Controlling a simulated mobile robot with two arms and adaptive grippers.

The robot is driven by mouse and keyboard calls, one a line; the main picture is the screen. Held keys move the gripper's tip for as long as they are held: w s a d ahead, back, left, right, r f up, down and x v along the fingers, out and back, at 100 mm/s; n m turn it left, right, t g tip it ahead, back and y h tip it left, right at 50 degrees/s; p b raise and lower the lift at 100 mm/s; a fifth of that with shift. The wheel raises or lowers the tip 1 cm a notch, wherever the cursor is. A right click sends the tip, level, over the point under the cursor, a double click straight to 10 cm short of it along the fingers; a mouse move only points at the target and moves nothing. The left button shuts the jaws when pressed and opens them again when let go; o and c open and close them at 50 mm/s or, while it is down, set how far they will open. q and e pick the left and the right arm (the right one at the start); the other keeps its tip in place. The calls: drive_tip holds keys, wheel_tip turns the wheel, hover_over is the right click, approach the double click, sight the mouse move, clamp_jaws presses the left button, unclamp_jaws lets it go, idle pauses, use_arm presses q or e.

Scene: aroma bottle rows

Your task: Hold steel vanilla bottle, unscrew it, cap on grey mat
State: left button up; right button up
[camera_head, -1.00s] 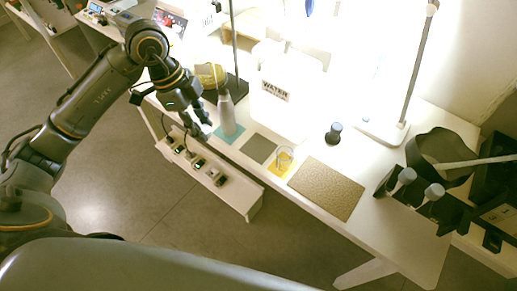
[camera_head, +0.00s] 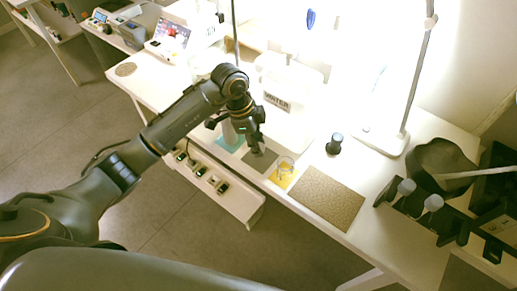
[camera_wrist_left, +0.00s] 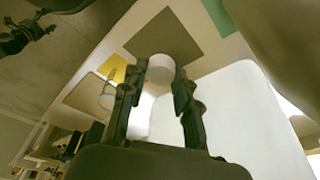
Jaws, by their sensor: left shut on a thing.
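My left gripper (camera_head: 257,150) is above the grey mat (camera_head: 252,164), its fingers pointing down. In the left wrist view the gripper (camera_wrist_left: 160,84) is shut on a pale round cap (camera_wrist_left: 161,67). The cap overlaps the near edge of the grey mat (camera_wrist_left: 150,35) there; I cannot tell whether it touches. The steel bottle (camera_head: 229,132) stands upright on the teal mat (camera_head: 229,147) to the left of the grey mat. My arm hides its upper part, and no label can be read. My right gripper is not in view.
A glass on a yellow mat (camera_head: 281,181) and a brown textured mat (camera_head: 326,197) lie to the right. A white WATER container (camera_head: 297,112) stands close behind. A small dark bottle (camera_head: 334,144) and a black bowl (camera_head: 440,160) are farther right.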

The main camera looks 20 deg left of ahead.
use_arm(q)
drive_tip(key=x, duration=0.3)
drive_tip(key=shift+a+f, duration=0.25)
drive_tip(key=shift+f, duration=0.2)
drive_tip(key=o, duration=0.8)
drive_tip(key=shift+c, duration=0.2)
drive_tip(key=shift+r, duration=0.15)
drive_tip(key=v, duration=1.2)
